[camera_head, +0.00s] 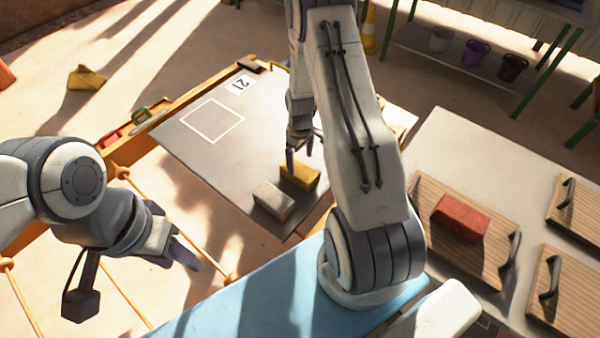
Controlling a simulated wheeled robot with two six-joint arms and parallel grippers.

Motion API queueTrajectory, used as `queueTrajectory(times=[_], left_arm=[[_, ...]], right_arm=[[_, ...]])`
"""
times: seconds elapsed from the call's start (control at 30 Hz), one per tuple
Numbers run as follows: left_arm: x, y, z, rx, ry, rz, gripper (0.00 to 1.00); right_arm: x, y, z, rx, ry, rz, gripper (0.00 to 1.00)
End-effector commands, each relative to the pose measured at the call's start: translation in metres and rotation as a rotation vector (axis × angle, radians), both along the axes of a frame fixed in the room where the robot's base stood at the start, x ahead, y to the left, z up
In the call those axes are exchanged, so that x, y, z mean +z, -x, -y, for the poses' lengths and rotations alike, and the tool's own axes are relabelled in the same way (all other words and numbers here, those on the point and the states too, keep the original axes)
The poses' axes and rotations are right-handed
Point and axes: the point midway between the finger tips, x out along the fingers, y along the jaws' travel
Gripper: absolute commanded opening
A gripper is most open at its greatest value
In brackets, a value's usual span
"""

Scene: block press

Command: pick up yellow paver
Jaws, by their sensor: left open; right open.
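The yellow paver (300,178) lies on the grey board (185,145), close to its near right corner. A pale grey paver (273,200) lies just in front of it and to its left. My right gripper (300,160) points down right over the yellow paver, open, its fingers at or just above the paver. I cannot tell whether they touch it. My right arm hides part of the area to the right. My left gripper (190,258) is open and empty, low at the left, well away from the pavers.
A white square outline (212,121) and a tag marked 21 (240,84) are on the board. A red paver (460,217) sits on a wooden board with a handle at the right, beside more such boards (565,290). Several buckets (476,53) stand on a shelf behind.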

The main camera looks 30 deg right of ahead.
Motion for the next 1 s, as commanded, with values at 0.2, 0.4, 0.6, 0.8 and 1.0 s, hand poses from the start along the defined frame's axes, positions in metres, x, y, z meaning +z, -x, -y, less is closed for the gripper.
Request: queueTrajectory(times=[0.2, 0.4, 0.6, 0.8, 1.0], left_arm=[[0.008, 0.000, 0.000, 0.000, 0.000, 0.000, 0.47], [0.013, 0.000, 0.000, 0.000, 0.000, 0.000, 0.47], [0.013, 0.000, 0.000, 0.000, 0.000, 0.000, 0.47], [0.013, 0.000, 0.000, 0.000, 0.000, 0.000, 0.47], [0.013, 0.000, 0.000, 0.000, 0.000, 0.000, 0.47]], right_arm=[[-0.019, 0.003, -0.004, 0.001, -0.001, -0.003, 1.00], [-0.047, 0.003, -0.005, 0.000, -0.001, -0.001, 1.00], [-0.055, 0.003, -0.005, -0.001, 0.000, 0.001, 1.00], [-0.055, 0.003, -0.005, -0.001, 0.000, 0.001, 0.73], [-0.054, 0.003, -0.005, -0.001, 0.000, 0.001, 0.00]])
